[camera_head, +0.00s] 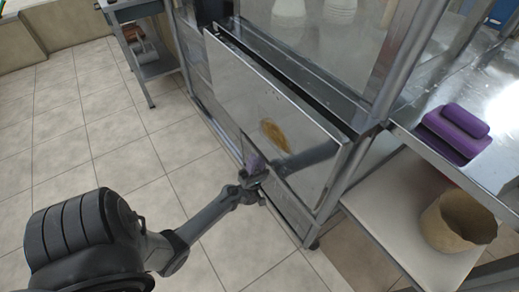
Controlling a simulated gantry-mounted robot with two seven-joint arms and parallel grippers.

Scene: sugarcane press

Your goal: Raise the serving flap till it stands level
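The serving flap (245,95) is a shiny metal panel on the near side of the press cart. It hangs steeply down from the cart's edge and is not level. Its face mirrors a dark arm shape and a brown-orange patch. My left arm reaches in from the lower left, and its gripper (254,177) is at the flap's lower edge. The fingers are small and partly hidden there, so I cannot tell whether they are open or touch the flap. My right gripper is not in view.
The cart's glass case and metal post (408,55) stand above the flap. At the right, a metal table (497,90) carries folded purple cloths (456,133). A brown basket (458,221) stands on its lower shelf. The tiled floor (85,165) at the left is mostly clear.

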